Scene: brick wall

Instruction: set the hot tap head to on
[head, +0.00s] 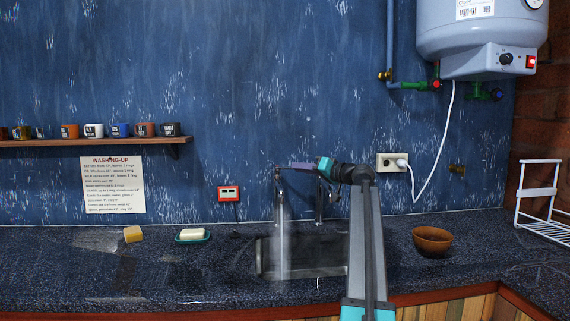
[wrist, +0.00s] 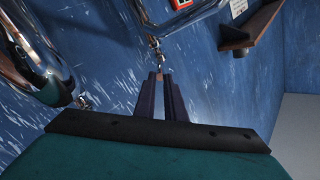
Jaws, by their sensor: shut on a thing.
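My gripper (head: 291,165) reaches left across the front of the wall, above the sink, with its dark purple fingers close together. In the wrist view, the fingertips (wrist: 160,77) are shut on a small tap head, which is mostly hidden between them. A thin metal fitting (wrist: 153,45) shows just beyond the tips. In the head view, a tap (head: 277,175) stands at the left end of my fingers, and a pale stream of water (head: 282,235) falls below it into the sink. I cannot read any hot or cold marking.
The sink (head: 260,258) is set in a dark speckled counter (head: 150,280). A soap dish (head: 193,236) and sponge (head: 133,234) lie left, a brown bowl (head: 432,241) right. A socket (head: 392,162) and a water heater (head: 480,40) are on the wall at right.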

